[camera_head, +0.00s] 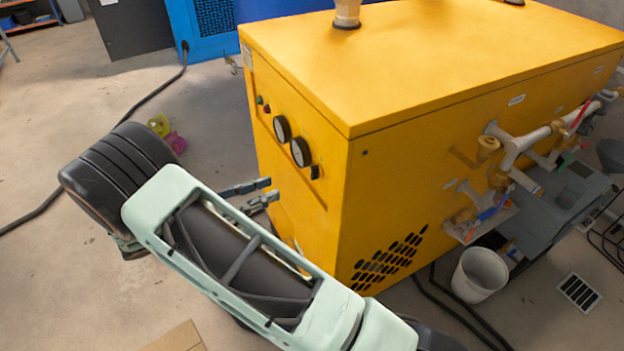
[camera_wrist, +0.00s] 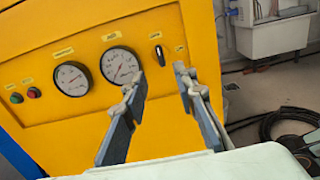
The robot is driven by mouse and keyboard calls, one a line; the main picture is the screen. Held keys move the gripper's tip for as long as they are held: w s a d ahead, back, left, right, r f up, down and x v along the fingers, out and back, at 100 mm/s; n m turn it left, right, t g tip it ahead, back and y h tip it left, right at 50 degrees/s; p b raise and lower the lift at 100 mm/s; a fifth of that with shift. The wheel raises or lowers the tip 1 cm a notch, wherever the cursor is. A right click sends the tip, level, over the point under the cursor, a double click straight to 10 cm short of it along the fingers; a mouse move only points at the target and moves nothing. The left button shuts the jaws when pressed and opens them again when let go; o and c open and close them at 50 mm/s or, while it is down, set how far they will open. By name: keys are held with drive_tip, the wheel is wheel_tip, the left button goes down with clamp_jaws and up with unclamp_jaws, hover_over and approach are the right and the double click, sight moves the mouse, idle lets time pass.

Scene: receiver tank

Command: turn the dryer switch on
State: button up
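The yellow dryer (camera_head: 300,180) stands in the middle of the head view, its control panel facing left. The dryer switch (camera_head: 315,172) is a small black knob beside the right gauge. In the wrist view the switch (camera_wrist: 159,54) shows between my fingertips in the picture, at the panel's right side. My gripper (camera_head: 266,190) is in front of the panel, fingers pointing at it. In the wrist view my gripper (camera_wrist: 157,75) is open with nothing between the fingers. The fingertips seem apart from the switch; the exact gap cannot be told.
Two round gauges (camera_wrist: 122,66) and green and red buttons (camera_wrist: 34,92) sit left of the switch. Pipes and valves (camera_head: 510,150) stick out from the dryer's right side. A white bucket (camera_head: 480,275) stands on the floor. A black cable (camera_head: 150,95) runs along the floor at left.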

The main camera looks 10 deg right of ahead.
sight(311, 173)
drive_tip(key=x, duration=1)
drive_tip(key=shift+d, duration=0.2)
drive_tip(key=shift+r, duration=0.1)
clamp_jaws()
